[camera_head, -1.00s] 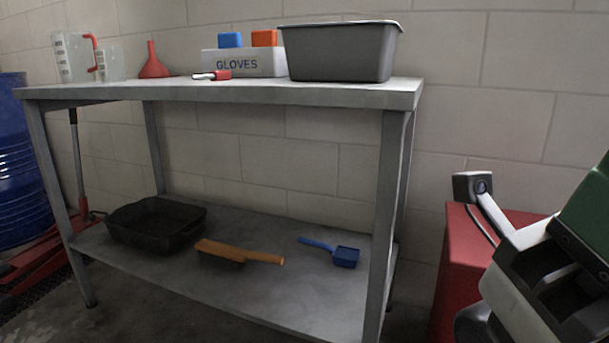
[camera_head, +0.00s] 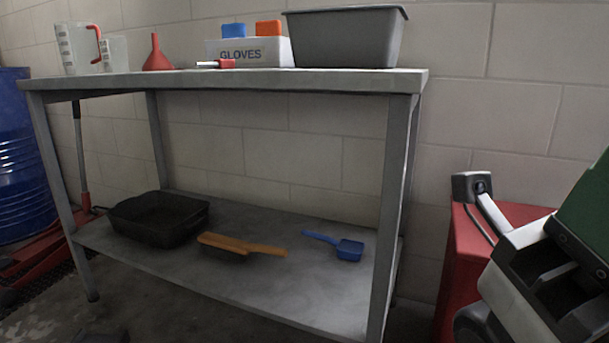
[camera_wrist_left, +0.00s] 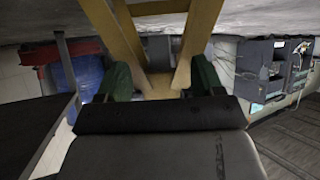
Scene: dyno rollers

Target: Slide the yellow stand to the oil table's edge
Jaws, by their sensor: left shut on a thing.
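The oil table (camera_head: 250,82) is a grey metal table with a lower shelf (camera_head: 300,285), against the wall in the head view. The yellow stand (camera_wrist_left: 128,32) shows in the left wrist view as yellow-brown slanted bars that meet between my green fingers. My left gripper (camera_wrist_left: 161,82) is shut on it. A grey surface fills the top of that view; I cannot tell which surface it is. The stand and my left gripper are not in the head view.
A grey bin (camera_head: 345,40), a GLOVES box (camera_head: 250,52), a red funnel (camera_head: 157,55) and clear jugs (camera_head: 78,48) stand on the tabletop. A blue drum (camera_head: 22,160) stands left.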

